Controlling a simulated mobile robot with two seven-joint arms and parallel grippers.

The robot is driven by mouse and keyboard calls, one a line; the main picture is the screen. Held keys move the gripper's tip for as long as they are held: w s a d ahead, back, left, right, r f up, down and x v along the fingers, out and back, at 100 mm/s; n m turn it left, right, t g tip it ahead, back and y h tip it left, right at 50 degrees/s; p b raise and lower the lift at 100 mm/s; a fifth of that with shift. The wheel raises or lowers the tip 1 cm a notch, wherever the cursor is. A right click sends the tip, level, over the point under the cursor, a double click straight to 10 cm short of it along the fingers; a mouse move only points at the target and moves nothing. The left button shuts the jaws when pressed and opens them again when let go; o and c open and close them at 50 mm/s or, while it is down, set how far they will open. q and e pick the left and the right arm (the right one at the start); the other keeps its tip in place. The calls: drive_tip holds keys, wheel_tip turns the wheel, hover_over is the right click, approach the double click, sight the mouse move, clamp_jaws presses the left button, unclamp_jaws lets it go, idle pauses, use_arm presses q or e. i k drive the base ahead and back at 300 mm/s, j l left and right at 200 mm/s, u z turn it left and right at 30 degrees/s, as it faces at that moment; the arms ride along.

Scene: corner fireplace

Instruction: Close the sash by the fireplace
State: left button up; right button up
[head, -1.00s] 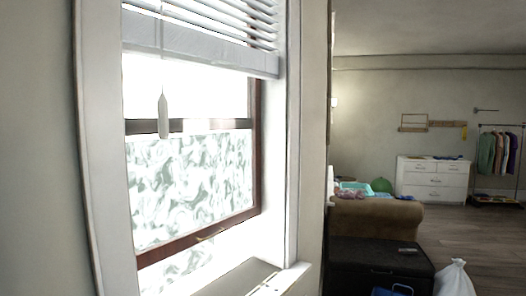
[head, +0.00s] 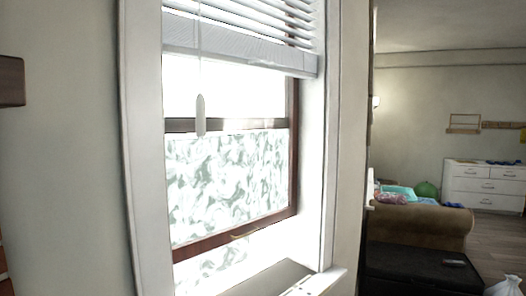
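The window by the wall has a lower sash (head: 228,186) with a frosted, swirl-patterned pane and a reddish-brown wooden bottom rail (head: 205,246). The bottom rail stands above the white sill (head: 262,280), with a gap of bright and patterned light below it, so the sash is raised. Neither of my grippers shows in the head view.
White blinds (head: 250,45) hang over the upper window, with a pull cord tassel (head: 201,115) in front of the sash. A brown sofa (head: 425,222), a black chest (head: 415,265) and a white dresser (head: 485,185) stand to the right. A dark wooden edge (head: 10,82) shows at far left.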

sight(192, 249)
drive_tip(key=i+l+u, duration=0.1)
drive_tip(key=l+u, duration=0.25)
drive_tip(key=l, duration=0.4)
drive_tip(key=l+u, duration=0.35)
drive_tip(key=l, duration=0.4)
drive_tip(key=l+u, duration=0.55)
drive_tip(key=l, duration=0.3)
drive_tip(key=i+l+u, duration=0.2)
drive_tip(key=l+u, duration=0.15)
drive_tip(key=l, duration=0.2)
drive_tip(key=i+l+u, duration=0.35)
drive_tip(key=l, duration=0.25)
drive_tip(key=l+u, duration=0.2)
drive_tip(key=l, duration=0.2)
